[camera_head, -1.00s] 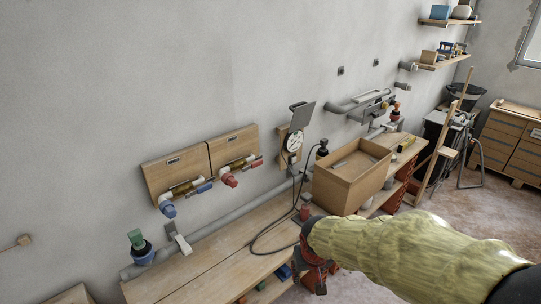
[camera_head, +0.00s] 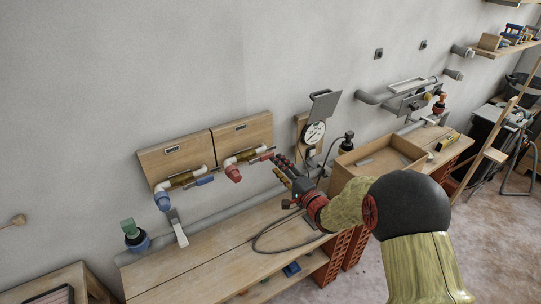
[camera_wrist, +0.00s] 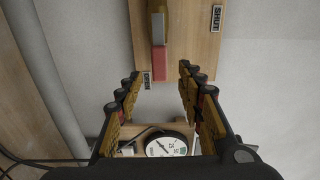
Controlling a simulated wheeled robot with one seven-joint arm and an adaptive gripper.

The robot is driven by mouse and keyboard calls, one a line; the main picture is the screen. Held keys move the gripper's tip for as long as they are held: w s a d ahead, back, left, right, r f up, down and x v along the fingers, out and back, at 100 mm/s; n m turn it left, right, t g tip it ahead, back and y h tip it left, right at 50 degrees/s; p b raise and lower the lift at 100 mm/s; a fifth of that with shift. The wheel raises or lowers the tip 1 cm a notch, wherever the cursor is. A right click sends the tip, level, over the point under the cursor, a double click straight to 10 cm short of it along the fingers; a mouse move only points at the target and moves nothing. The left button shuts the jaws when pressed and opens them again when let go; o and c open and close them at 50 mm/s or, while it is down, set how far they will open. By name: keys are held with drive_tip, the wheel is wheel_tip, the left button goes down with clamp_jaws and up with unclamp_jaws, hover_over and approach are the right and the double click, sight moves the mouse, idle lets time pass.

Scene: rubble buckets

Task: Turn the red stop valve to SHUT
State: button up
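The red stop valve (camera_head: 232,172) is on the right-hand wooden board (camera_head: 262,130), on a brass and white pipe. Its red lever (camera_wrist: 158,58) shows in the wrist view, with a grey part behind it. The lever's end lies beside the OPEN label (camera_wrist: 147,80); the SHUT label (camera_wrist: 216,18) is on the board to the side. My gripper (camera_head: 278,168) is just right of the valve in the head view. In the wrist view it is open (camera_wrist: 160,77), with the lever ahead between its fingers and nothing held. Contact with the lever does not show.
A round gauge (camera_head: 314,133) with a grey plate above is close right of my gripper. Below are the workbench (camera_head: 200,265), a black cable (camera_head: 262,240) and an open wooden box (camera_head: 400,150).

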sight(268, 159)
drive_tip(key=b+x, duration=0.1)
drive_tip(key=x, duration=0.6)
drive_tip(key=shift+w+a+b, duration=0.2)
drive_tip(key=shift+w+b, duration=0.15)
drive_tip(key=shift+b, duration=0.05)
drive_tip(key=c, duration=0.3)
drive_tip(key=shift+f, duration=0.1)
clamp_jaws()
